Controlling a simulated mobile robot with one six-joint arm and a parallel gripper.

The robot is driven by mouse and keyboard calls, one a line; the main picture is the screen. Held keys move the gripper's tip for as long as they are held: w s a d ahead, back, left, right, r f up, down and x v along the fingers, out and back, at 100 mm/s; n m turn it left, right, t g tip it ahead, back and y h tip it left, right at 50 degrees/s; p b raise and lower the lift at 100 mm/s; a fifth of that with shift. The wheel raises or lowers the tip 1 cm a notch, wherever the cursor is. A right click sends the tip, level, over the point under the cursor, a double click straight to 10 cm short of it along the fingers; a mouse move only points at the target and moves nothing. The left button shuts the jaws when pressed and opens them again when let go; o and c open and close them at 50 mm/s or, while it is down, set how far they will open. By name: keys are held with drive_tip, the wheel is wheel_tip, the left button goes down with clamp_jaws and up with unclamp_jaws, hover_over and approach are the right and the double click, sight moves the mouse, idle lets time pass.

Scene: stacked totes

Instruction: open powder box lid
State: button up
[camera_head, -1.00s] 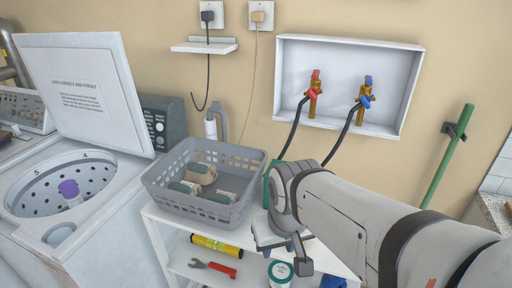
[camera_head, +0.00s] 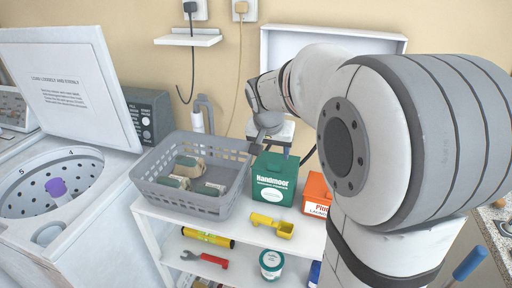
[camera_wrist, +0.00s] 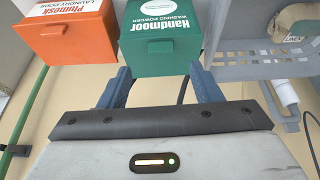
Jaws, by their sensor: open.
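The green Handmoor washing powder box (camera_head: 274,181) stands on top of the white shelf unit, right of the grey basket. The lid looks shut. My gripper (camera_head: 264,128) is above and behind the box in the head view. In the wrist view its two blue fingers (camera_wrist: 160,78) are apart, near the left and right edges of the box. Nothing is held, and I cannot tell whether they touch it.
An orange laundry box (camera_head: 317,192) stands close right of the green box. A grey basket (camera_head: 206,203) with several packets is on its left. A yellow scoop (camera_head: 272,225) lies in front. An open washer (camera_head: 60,195) stands at far left.

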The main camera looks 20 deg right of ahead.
sight(274, 165)
drive_tip(key=x, duration=0.7)
drive_tip(key=shift+w+d+f, duration=0.2)
drive_tip(key=shift+w+f, duration=0.1)
drive_tip(key=shift+w, duration=0.05)
